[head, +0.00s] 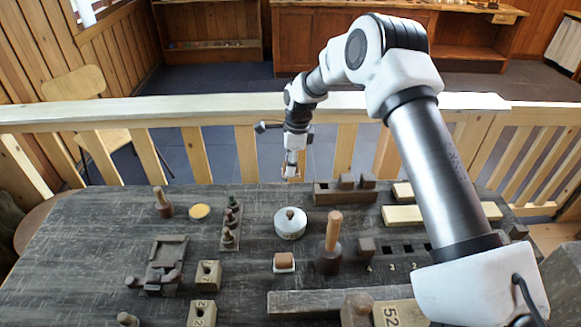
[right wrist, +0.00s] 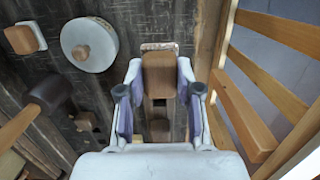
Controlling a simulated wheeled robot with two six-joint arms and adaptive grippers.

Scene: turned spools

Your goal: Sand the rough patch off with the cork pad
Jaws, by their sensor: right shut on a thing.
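My right gripper (head: 291,168) is above the far edge of the table, behind the round white tin. In the right wrist view its fingers (right wrist: 160,88) are closed on the sides of a brown block (right wrist: 160,72) with a pale, speckled edge, which looks like the sanding pad. I cannot tell from its colour whether it is cork. Another brown block (head: 285,260) on a white base lies on the table, in front of the tin; it also shows in the right wrist view (right wrist: 20,40). I cannot make out a rough patch. My left gripper is not in view.
The white tin (head: 290,228) has a wooden knob. A mallet-like tool (head: 332,240) stands right of it. A long wooden box (head: 340,196) with dark blocks is at the back. A narrow rack (head: 230,230) stands left. A wooden railing (head: 230,108) runs behind the table.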

